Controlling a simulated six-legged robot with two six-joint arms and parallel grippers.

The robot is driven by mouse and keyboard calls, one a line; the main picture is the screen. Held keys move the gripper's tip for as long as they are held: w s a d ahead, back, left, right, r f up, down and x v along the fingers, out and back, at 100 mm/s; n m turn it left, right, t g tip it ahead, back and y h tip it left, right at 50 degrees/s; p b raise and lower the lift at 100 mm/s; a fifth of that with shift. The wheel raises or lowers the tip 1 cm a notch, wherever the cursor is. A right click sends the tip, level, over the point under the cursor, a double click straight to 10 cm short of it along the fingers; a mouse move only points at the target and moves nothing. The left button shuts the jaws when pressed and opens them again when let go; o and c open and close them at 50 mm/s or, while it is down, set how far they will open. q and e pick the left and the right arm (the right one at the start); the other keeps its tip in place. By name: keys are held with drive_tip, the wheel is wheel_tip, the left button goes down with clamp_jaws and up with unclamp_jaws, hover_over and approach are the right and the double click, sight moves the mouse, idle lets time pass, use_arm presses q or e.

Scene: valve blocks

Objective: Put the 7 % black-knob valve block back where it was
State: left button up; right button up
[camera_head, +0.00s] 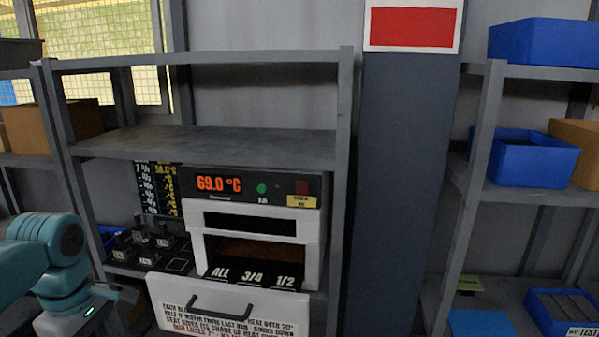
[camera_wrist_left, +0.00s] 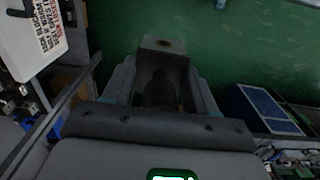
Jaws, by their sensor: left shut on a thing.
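My left gripper (camera_wrist_left: 163,88) is shut on a grey block (camera_wrist_left: 163,45) in the left wrist view. The block has a small dark hole on its end face, and its middle is dark and shadowed between the fingers. I cannot read any percentage on it. It is held above a green floor. In the head view my left arm comes in at the lower left, and its gripper is out of the picture. Several dark valve blocks (camera_head: 143,241) stand on a shelf left of the oven, beside an empty outlined square (camera_head: 178,265). My right gripper is not in view.
The oven (camera_head: 255,230) reads 69.0 °C and has slots marked ALL, 3/4 and 1/2. A white lettered panel (camera_head: 230,308) with a handle is below it. A grey column (camera_head: 400,190) stands to the right, then a shelf with blue bins (camera_head: 525,158). The upper shelf (camera_head: 210,143) is bare.

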use_arm(q)
drive_tip(key=shift+s+d+r, duration=0.1)
drive_tip(key=shift+d, duration=0.1)
drive_tip(key=w+d+f+m, duration=0.2)
drive_tip(key=d+f+m, duration=0.5)
drive_tip(key=f+m, duration=0.1)
drive_tip(key=w+d+f+m, duration=0.3)
drive_tip(key=d+f+m, duration=0.5)
drive_tip(key=f, duration=0.3)
drive_tip(key=shift+w+m, duration=0.35)
drive_tip(key=shift+m, duration=0.15)
